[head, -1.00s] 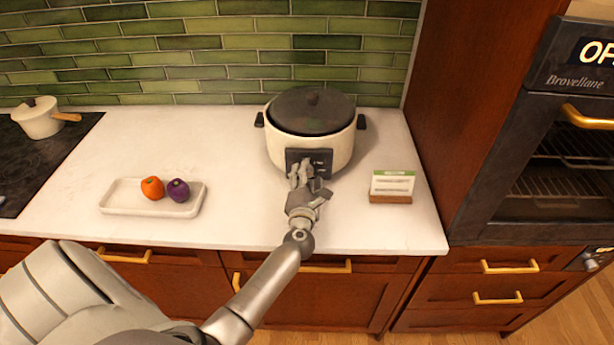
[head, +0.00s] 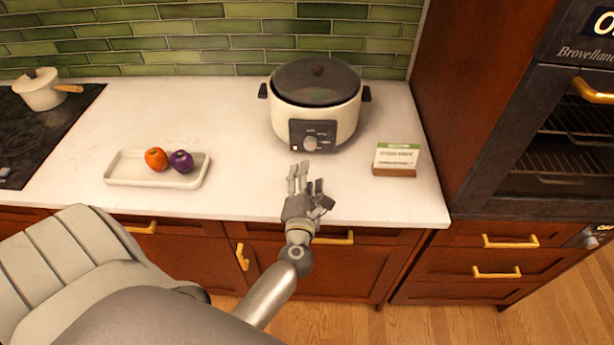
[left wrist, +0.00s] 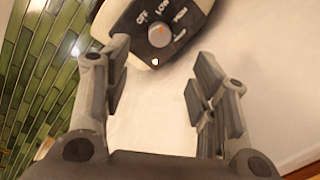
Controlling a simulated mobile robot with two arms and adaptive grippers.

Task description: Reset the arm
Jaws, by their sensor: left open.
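My left gripper (head: 308,180) is open and empty over the front of the white counter, just in front of the slow cooker (head: 315,105). In the left wrist view my left gripper (left wrist: 165,95) shows its two fingers spread apart with bare counter between them. The cooker is cream with a dark lid. Its dark control panel with a grey knob (head: 310,143) faces me, and the knob also shows beyond the fingers in the left wrist view (left wrist: 159,36). The fingers are apart from the knob. My right gripper is not in view.
A white tray (head: 120,178) holds an orange vegetable (head: 156,159) and a purple one (head: 181,162). A small card on a wooden stand (head: 395,160) is right of the gripper. A pot (head: 38,90) stands on the black cooktop. Wall oven at right. The counter between tray and cooker is clear.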

